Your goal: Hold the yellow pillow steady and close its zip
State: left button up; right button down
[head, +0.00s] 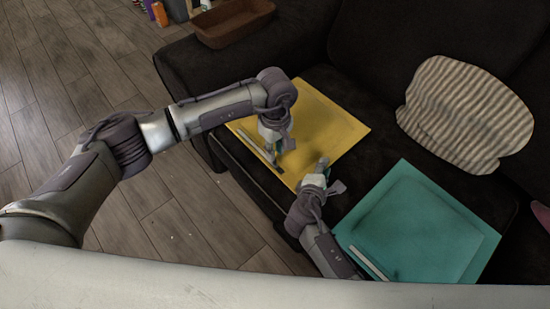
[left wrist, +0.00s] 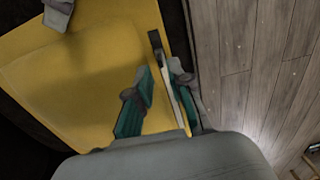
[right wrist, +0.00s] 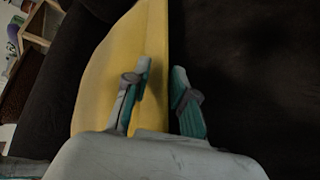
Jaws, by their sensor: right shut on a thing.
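The yellow pillow (head: 335,115) lies flat on the dark sofa; it fills much of the left wrist view (left wrist: 85,75). A pale zip strip (head: 254,146) runs along its near-left edge, with a small dark piece (left wrist: 155,40) at one end, likely the slider. My left gripper (left wrist: 161,72) is open, its fingers on either side of the strip, the dark piece just beyond the tips. My right gripper (head: 322,168) is shut on the pillow's near edge; the right wrist view shows yellow fabric (right wrist: 155,35) between its fingers. The arm and gripper hide part of the zip side.
A teal pillow (head: 415,220) with a pale strip lies just right of my right gripper. A striped cushion (head: 462,115) leans on the sofa back. A brown tray (head: 235,22) sits on the sofa arm. Open wooden floor (head: 130,215) lies left of the sofa.

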aim_at(274, 162)
pick_arm(q)
notch_tip(274, 162, down, 5)
jog(key=shift+f, duration=0.1)
dwell(0.3)
grip_shut()
